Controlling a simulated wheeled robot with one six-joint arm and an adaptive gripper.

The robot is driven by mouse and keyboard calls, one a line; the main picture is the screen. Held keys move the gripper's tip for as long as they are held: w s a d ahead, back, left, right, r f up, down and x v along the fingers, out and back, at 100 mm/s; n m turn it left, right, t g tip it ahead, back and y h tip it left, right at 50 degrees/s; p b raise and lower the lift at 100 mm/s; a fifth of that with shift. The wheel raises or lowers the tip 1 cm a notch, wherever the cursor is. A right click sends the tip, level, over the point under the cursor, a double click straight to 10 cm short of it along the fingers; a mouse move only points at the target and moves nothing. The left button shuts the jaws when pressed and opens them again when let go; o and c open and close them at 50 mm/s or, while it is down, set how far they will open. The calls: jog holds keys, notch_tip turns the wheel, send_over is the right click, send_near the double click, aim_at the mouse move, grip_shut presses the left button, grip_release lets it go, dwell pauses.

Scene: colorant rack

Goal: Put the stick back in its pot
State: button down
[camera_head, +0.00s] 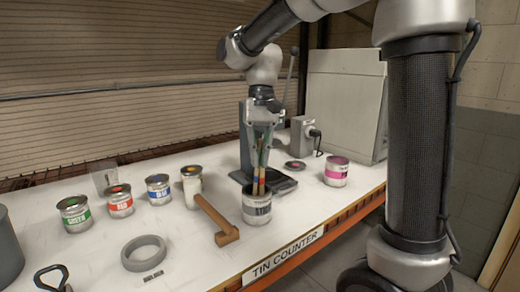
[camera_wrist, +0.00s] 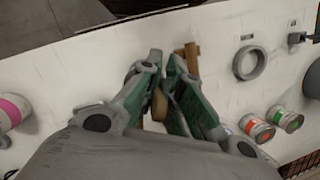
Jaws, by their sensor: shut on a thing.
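The pot (camera_head: 257,212) is a grey tin with a dark label near the counter's front edge. Several thin sticks (camera_head: 262,178) with coloured bands stand up at its mouth, below my gripper (camera_head: 262,138). I cannot tell which of them rest in the pot and which one is held. In the wrist view my gripper (camera_wrist: 165,68) is shut on a tan stick (camera_wrist: 160,103), seen end-on between the green-padded fingers. The held stick's lower end cannot be made out, and the pot is hidden behind my gripper in that view.
A wooden mallet-like tool (camera_head: 218,220) lies just left of the pot. A grey ring (camera_head: 144,253) and green (camera_head: 75,214), red (camera_head: 120,202) and blue (camera_head: 159,190) tins stand further left. A magenta tin (camera_head: 336,172) and a grey machine (camera_head: 250,160) stand behind and right.

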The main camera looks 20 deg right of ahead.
jog(key=shift+f, duration=0.25)
jog(key=c, duration=1.5)
grip_release()
